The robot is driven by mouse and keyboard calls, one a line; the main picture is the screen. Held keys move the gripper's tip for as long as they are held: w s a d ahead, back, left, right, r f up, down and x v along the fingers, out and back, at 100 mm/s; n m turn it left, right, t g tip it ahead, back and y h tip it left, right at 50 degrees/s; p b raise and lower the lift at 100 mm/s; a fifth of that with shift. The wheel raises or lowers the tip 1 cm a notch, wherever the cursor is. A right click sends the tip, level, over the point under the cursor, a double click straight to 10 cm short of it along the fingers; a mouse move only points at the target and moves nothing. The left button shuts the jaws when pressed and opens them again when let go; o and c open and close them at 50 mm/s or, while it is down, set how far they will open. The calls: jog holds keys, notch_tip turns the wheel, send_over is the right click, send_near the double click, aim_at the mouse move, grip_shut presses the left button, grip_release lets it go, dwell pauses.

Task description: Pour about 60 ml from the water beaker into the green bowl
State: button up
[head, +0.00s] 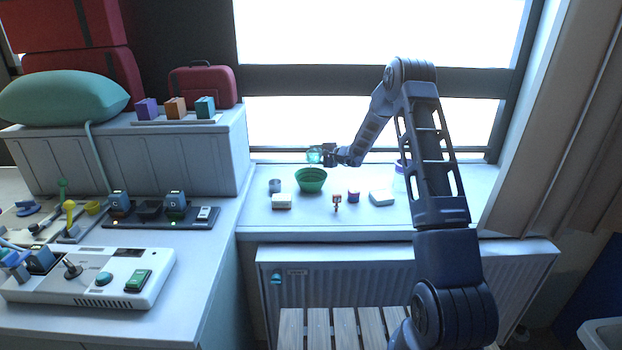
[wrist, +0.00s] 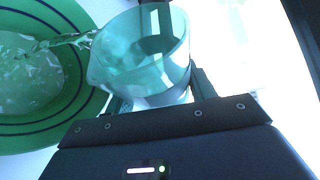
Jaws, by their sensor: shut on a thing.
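The water beaker (head: 314,156) is a clear, teal-tinted cup with a spout, held in the air over the green bowl. In the wrist view the beaker (wrist: 140,55) is tilted, its spout toward the bowl, and a stream of water (wrist: 65,41) runs from it into the bowl. The green bowl (head: 311,180) stands on the windowsill. In the wrist view the bowl (wrist: 75,85) shows dark rings and rippling water inside. My gripper (head: 328,154) is shut on the beaker; its fingers show beside the beaker in the wrist view (wrist: 155,98).
On the sill (head: 260,222) stand a grey cup (head: 275,185), a cream block (head: 281,201), a small red item (head: 337,201), a small blue-and-red jar (head: 353,196) and a white block (head: 381,198). A purple-rimmed container is partly behind my arm. The window is close behind.

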jog(key=shift+r, duration=0.15)
jog(key=shift+w+d+f, duration=0.2)
jog(key=shift+w+f, duration=0.1)
jog(key=shift+w, duration=0.15)
jog(key=shift+w+m, duration=0.15)
jog(key=shift+m, duration=0.25)
jog(key=shift+r+m+g, duration=0.25)
jog(key=shift+m+g, duration=0.55)
jog(key=shift+m, duration=0.1)
jog(key=shift+r, duration=0.1)
jog(key=shift+f+m+g, duration=0.5)
jog(key=shift+m+g, duration=0.1)
jog(key=shift+m, duration=0.2)
jog(key=shift+r+m, duration=0.1)
jog(key=shift+m, duration=0.2)
jog(key=shift+r+g, duration=0.15)
jog(key=shift+g, duration=0.25)
